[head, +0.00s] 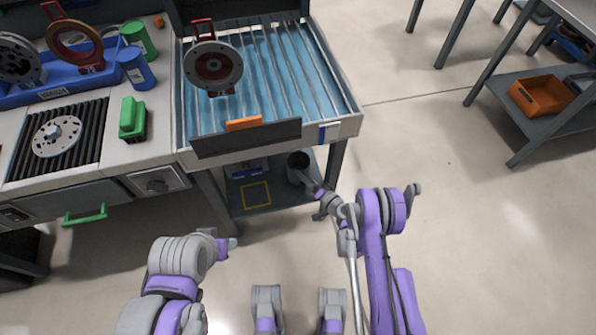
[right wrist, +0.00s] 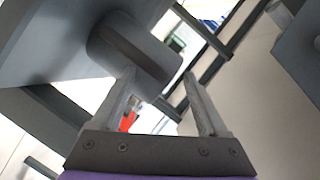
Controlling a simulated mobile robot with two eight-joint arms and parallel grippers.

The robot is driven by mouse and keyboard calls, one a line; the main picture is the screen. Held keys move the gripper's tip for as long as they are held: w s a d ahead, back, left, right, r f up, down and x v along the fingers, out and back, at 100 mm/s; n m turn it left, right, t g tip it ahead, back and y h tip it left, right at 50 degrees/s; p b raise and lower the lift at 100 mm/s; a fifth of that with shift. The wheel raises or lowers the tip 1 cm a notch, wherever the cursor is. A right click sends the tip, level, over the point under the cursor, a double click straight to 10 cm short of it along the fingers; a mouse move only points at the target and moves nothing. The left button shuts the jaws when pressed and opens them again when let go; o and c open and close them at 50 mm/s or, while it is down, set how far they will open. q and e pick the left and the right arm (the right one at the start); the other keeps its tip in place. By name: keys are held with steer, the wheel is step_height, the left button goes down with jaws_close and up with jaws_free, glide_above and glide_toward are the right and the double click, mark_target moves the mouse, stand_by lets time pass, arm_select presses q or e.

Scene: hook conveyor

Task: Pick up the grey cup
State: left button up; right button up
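The grey cup (head: 298,163) stands on the lower shelf under the blue-slatted table, at the shelf's right side; its dark opening shows. My right gripper (head: 313,187) is just in front of the cup, low and to its right. In the right wrist view the gripper (right wrist: 158,76) is open, with its two fingers apart. A grey rounded body with a dark opening, which looks like the cup (right wrist: 112,52), is just beyond the fingertips. I cannot tell whether they touch. My left gripper (head: 230,243) is small at the lower left, away from the cup; its fingers are not clear.
The blue-slatted table (head: 345,127) overhangs the shelf (head: 235,204). Its legs stand close to my right gripper. A yellow square outline (head: 256,195) marks the shelf left of the cup. The floor to the right is clear up to a rack with an orange bin (head: 540,95).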

jaws_close()
stand_by(1.3)
